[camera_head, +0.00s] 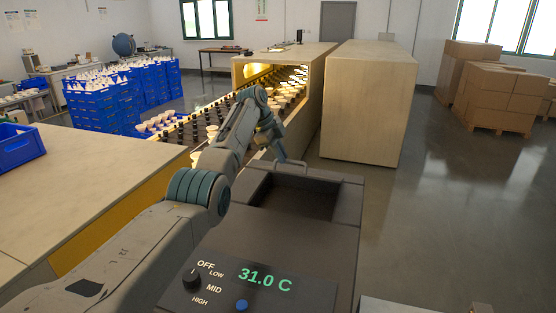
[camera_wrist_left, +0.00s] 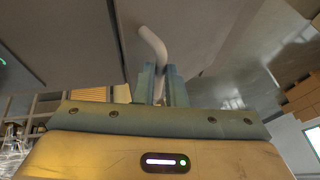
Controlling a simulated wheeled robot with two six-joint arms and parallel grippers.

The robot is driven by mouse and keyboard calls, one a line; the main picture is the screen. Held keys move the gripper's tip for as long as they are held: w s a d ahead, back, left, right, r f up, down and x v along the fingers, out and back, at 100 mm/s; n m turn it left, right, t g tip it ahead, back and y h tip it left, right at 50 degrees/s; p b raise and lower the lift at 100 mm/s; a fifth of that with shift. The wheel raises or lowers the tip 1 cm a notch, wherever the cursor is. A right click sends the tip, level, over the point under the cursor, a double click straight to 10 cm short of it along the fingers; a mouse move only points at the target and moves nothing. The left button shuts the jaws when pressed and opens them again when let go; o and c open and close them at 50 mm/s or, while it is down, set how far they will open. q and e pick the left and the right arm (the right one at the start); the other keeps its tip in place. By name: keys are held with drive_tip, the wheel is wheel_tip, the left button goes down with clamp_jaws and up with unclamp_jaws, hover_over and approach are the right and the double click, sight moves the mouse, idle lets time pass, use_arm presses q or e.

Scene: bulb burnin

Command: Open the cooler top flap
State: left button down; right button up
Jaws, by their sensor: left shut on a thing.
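The cooler (camera_head: 280,245) is a dark grey box in front of me, with a dark rectangular opening (camera_head: 295,202) in its top. A pale bar handle (camera_head: 295,162) shows at the opening's far side. My left gripper (camera_head: 281,157) reaches over the cooler from the left and is shut on this handle. In the left wrist view, the bent handle (camera_wrist_left: 153,45) runs between the fingers (camera_wrist_left: 164,78), against a grey panel. I cannot tell the top flap's exact angle, as my arm hides part of the cooler. My right gripper is not in view.
The cooler's front panel has a black knob (camera_head: 192,279), a blue button (camera_head: 241,305) and a display (camera_head: 265,279) reading 31.0 C. A conveyor (camera_head: 205,122) with bulbs lies behind my arm. A large beige cabinet (camera_head: 368,105) stands beyond.

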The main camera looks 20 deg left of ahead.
use_arm(q)
drive_tip(key=shift+w+r, duration=0.15)
drive_tip(key=shift+w, duration=0.05)
drive_tip(key=c, duration=1.6)
unclamp_jaws()
drive_tip(key=shift+w, duration=0.15)
drive_tip(key=shift+o, duration=0.6)
drive_tip(key=shift+w+f, duration=0.3)
drive_tip(key=shift+f, duration=0.05)
drive_tip(key=shift+w, duration=0.15)
drive_tip(key=shift+s+r, duration=0.2)
